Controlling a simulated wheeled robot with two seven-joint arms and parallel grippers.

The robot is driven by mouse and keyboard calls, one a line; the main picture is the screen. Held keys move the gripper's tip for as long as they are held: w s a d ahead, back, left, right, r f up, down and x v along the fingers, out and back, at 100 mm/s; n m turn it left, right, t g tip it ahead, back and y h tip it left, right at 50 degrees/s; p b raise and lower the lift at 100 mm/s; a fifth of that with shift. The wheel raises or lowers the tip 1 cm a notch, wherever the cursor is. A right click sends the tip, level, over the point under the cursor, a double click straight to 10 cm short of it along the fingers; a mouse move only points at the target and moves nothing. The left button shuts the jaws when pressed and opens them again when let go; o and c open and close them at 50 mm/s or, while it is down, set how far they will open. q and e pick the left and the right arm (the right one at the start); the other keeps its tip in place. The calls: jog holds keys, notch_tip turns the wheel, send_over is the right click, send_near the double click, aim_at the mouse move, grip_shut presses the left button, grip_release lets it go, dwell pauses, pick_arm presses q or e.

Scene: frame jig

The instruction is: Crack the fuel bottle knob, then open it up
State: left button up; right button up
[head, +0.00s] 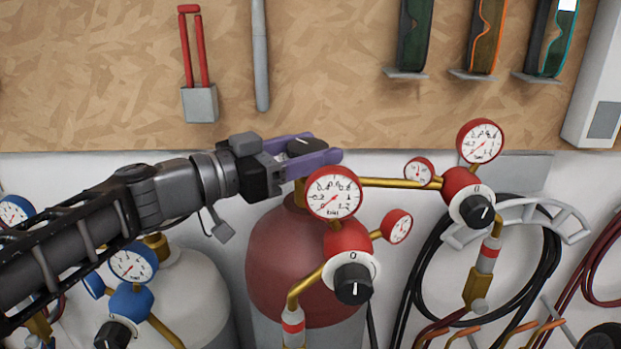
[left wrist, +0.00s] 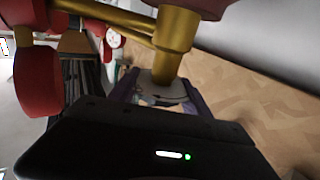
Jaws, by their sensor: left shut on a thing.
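The red fuel bottle (head: 285,262) stands behind the red regulator in the middle of the head view. Its dark round knob (head: 306,146) sits on top of the brass valve. My left gripper (head: 318,154) reaches in from the left, with its purple fingers on either side of the knob, shut on it. In the left wrist view the brass valve stem (left wrist: 176,42) rises out from the knob (left wrist: 165,88), which lies between the purple fingers (left wrist: 162,92). The fingers partly hide the knob. My right gripper is in neither view.
A red gauge (head: 333,193) and regulator with a black knob (head: 353,284) stand just in front of the bottle. A brass pipe (head: 390,183) runs right to a second red regulator (head: 466,190). A blue regulator (head: 130,300) and pale bottle (head: 185,295) stand left.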

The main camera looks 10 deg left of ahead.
pick_arm(q)
jog(key=n+t+y+b, duration=0.1)
jog(key=y+b, duration=0.1)
jog(key=b, duration=0.1)
jog(key=shift+f+n+t, duration=0.2)
jog(key=shift+n+t, duration=0.2)
jog(key=shift+r+n+t+y+b, duration=0.2)
jog(key=shift+n+t+y+b, duration=0.5)
jog(key=shift+n+y, duration=0.5)
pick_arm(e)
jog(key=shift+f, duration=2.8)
pick_arm(q)
jog(key=o, duration=1.4)
jog(key=shift+b+v, duration=0.3)
jog(key=shift+v, duration=3.6)
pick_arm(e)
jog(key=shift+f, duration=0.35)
